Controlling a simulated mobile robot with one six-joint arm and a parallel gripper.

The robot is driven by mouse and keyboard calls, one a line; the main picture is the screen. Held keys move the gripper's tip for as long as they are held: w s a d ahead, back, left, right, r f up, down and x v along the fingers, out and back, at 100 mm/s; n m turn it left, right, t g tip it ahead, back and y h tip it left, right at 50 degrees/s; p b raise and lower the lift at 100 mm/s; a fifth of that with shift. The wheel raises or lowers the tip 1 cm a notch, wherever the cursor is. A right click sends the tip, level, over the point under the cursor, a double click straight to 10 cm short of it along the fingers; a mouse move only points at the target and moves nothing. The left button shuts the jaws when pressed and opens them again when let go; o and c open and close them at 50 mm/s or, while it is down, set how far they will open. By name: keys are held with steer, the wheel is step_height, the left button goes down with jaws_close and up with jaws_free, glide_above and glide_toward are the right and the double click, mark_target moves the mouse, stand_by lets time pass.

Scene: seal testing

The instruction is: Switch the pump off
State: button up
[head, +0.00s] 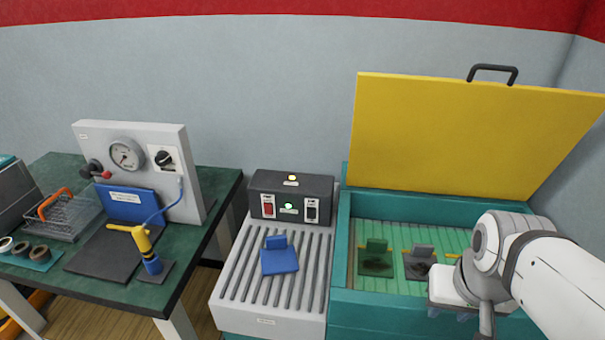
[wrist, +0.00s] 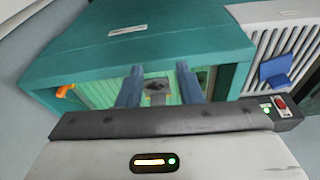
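A dark control box (head: 290,197) stands behind the ribbed grey drain board. Its front has a red rocker switch (head: 268,206) at left and a dark rocker switch (head: 311,210) at right. A green light (head: 289,208) glows between them, and a pale light (head: 292,178) is lit on top. I cannot read which switch is the pump's. In the wrist view, the red switch (wrist: 280,102) shows at the right edge. My gripper (wrist: 158,82) is over the tank, right of the box; its blue fingers are apart, with nothing visibly held between them.
The teal tank (head: 342,270) has its yellow lid (head: 470,135) raised. Green and grey blocks stand inside (head: 377,250) (head: 420,262). A blue block (head: 279,258) sits on the drain board (head: 235,295). A green table (head: 200,245) at left carries a gauge panel (head: 150,170).

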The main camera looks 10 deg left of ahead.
jaws_close()
stand_by(1.4)
